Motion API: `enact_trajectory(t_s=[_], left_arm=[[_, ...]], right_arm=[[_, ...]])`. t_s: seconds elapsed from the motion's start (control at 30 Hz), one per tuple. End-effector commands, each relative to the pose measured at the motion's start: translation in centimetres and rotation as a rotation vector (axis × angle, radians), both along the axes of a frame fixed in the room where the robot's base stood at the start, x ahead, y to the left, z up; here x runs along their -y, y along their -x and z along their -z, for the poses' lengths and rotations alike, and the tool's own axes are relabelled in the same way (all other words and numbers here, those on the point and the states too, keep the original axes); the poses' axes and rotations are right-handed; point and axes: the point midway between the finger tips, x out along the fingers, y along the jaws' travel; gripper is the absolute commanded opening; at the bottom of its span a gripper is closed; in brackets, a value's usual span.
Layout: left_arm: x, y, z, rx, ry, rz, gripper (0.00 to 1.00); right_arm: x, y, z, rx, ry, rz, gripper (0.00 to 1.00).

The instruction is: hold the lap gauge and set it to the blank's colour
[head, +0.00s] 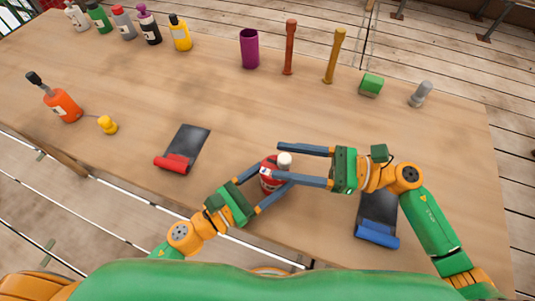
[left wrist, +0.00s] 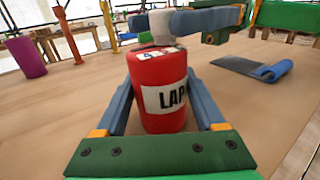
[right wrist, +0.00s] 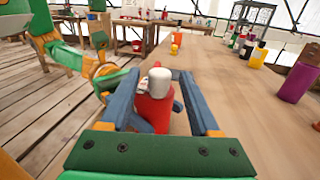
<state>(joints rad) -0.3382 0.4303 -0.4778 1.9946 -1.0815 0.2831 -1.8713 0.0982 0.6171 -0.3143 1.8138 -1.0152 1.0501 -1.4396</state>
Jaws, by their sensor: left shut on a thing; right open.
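The lap gauge is a red cylinder (head: 267,181) with a white knob (head: 284,159) on top, upright near the table's front. In the left wrist view its red body (left wrist: 165,72) bears a white label reading "LAP", partly cut off, and a small lettered patch on top. My left gripper (head: 270,178) is shut on the body, one finger each side. My right gripper (head: 279,161) is open, its fingers either side of the white knob, which also shows in the right wrist view (right wrist: 159,80). I cannot tell which thing is the blank, or the gauge's setting.
A black pad with a red roll (head: 174,163) lies left, one with a blue roll (head: 377,234) right. Behind stand a purple cup (head: 249,49), a red-brown post (head: 289,48), a yellow post (head: 335,55), a green block (head: 371,85) and a grey bolt-like piece (head: 421,93). Bottles line the far left.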

Motion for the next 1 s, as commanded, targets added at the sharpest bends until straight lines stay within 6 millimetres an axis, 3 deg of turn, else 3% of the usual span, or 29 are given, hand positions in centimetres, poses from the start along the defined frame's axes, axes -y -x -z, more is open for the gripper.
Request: enact_trajectory(t_s=[0.2, 0.5, 0.53, 0.7, 0.77, 1.0], left_arm=[[0.0, 0.0, 0.0, 0.000, -0.001, -0.001, 0.07], [0.0, 0.0, 0.0, 0.000, -0.001, -0.001, 0.07], [0.0, 0.0, 0.0, 0.000, -0.001, -0.001, 0.07], [0.0, 0.0, 0.0, 0.000, -0.001, -0.001, 0.08], [0.0, 0.0, 0.0, 0.000, -0.001, -0.001, 0.08], [0.0, 0.0, 0.0, -0.001, -0.001, -0.001, 0.07]], right_arm=[[-3.7, -0.5, -0.1, 0.000, -0.002, -0.001, 0.63], [-4.3, -0.5, 0.0, 0.000, 0.000, -0.002, 0.63], [-4.3, -0.5, 0.0, 0.000, 0.000, -0.002, 0.60], [-4.3, -0.5, 0.0, 0.000, 0.000, -0.002, 0.14], [-4.3, -0.5, 0.0, 0.000, 0.000, -0.002, 0.00], [-4.2, -0.5, 0.0, 0.000, 0.001, -0.002, 0.00]])
